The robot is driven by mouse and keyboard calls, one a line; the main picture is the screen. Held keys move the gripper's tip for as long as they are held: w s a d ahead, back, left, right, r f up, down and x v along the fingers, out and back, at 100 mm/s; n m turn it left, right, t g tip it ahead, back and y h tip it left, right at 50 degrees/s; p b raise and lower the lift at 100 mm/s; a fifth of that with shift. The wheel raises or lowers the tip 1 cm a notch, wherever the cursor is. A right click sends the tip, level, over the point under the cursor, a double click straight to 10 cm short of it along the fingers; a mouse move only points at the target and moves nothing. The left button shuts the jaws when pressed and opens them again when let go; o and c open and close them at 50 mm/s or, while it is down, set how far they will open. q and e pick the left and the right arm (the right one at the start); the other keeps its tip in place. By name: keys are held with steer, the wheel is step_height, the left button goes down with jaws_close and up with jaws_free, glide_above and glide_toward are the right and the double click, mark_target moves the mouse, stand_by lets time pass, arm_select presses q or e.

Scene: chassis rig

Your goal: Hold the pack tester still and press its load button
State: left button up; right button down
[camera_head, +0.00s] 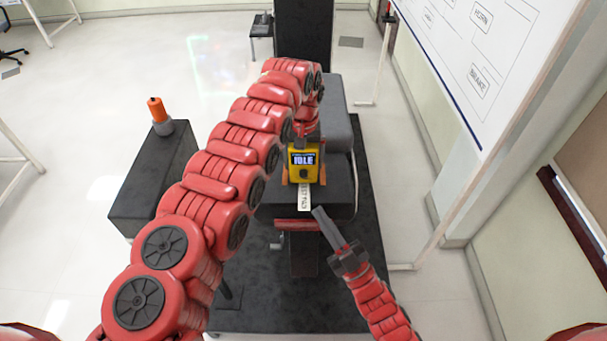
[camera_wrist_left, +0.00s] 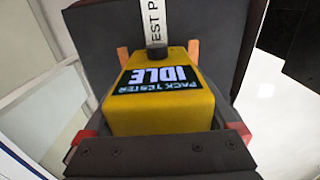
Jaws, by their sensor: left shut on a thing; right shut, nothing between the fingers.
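The pack tester (camera_head: 304,170) is a yellow box with a dark screen reading IDLE and a round black button (camera_head: 305,173) below the screen. It sits on a dark padded seat. In the left wrist view the tester (camera_wrist_left: 160,108) fills the middle, with its black button (camera_wrist_left: 156,54) at its far end. My left gripper (camera_head: 305,146) reaches over from behind the tester and is shut on its body. My right gripper (camera_head: 318,211) is shut and empty, its fingertips in front of the tester and a little right of the white strip, apart from the button.
A white lettered strip (camera_head: 305,198) lies on the seat (camera_head: 336,190) in front of the tester. Orange pieces (camera_wrist_left: 194,50) flank the tester. A dark box (camera_head: 150,185) at left carries an orange-topped object (camera_head: 157,110). A whiteboard (camera_head: 490,50) stands at right.

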mark_target(303, 174)
steer(key=w+a+f+g+h, duration=0.1)
steer(key=w+a+f+g, duration=0.2)
steer(key=f, duration=0.2)
steer(key=shift+a+n+h, duration=0.15)
steer(key=shift+n+h, duration=0.15)
steer(key=shift+n, duration=0.1)
steer(key=shift+w, duration=0.15)
steer(key=shift+w, duration=4.25)
steer(key=shift+w, duration=0.1)
steer(key=shift+w, duration=0.3)
